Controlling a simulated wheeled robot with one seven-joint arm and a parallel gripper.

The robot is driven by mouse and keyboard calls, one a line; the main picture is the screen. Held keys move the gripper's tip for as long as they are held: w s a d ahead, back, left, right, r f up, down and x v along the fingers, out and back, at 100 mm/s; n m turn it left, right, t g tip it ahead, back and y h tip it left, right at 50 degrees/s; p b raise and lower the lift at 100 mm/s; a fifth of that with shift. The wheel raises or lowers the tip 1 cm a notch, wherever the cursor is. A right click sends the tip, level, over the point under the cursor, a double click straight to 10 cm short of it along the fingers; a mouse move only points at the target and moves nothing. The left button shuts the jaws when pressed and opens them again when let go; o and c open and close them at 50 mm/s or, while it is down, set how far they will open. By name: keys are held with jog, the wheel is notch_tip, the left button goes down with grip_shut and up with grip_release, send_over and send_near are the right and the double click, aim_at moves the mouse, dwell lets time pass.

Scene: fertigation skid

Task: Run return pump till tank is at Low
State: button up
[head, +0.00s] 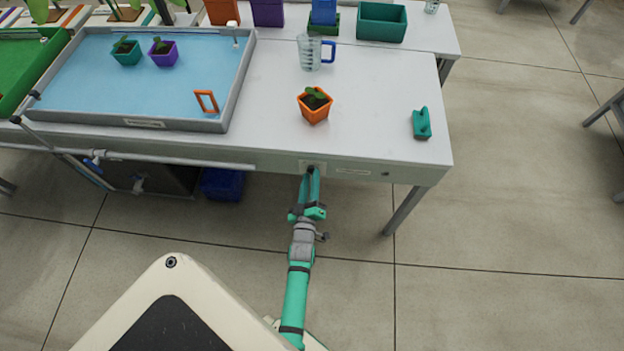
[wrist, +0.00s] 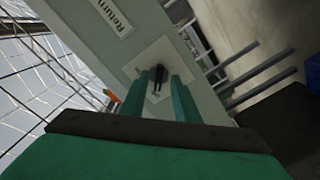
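My gripper (head: 313,178) reaches the front edge of the white bench, at a light switch plate (head: 322,165). In the wrist view the plate (wrist: 150,58) lies beside a label reading "Return" (wrist: 112,17). A small dark switch part (wrist: 157,78) shows between the two green fingertips (wrist: 159,76). The fingers are apart; I cannot tell whether they touch the switch. The blue-floored grey tray tank (head: 190,85) sits on the bench at the left. I cannot read its water level. An orange frame (head: 206,101) stands at its near right corner.
Two potted seedlings (head: 145,52) stand in the tank. An orange pot (head: 315,105), a blue-handled jug (head: 312,50) and a green object (head: 422,123) stand on the bench. Pipes with blue valves (head: 97,158) run below the left front edge.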

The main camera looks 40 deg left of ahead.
jog(key=shift+w, duration=0.1)
grip_shut()
jog(key=shift+d, duration=0.1)
jog(key=shift+w+m, duration=0.1)
jog(key=shift+m, duration=0.2)
jog(key=m, duration=1.7)
jog(key=shift+m, duration=0.3)
dwell(0.4)
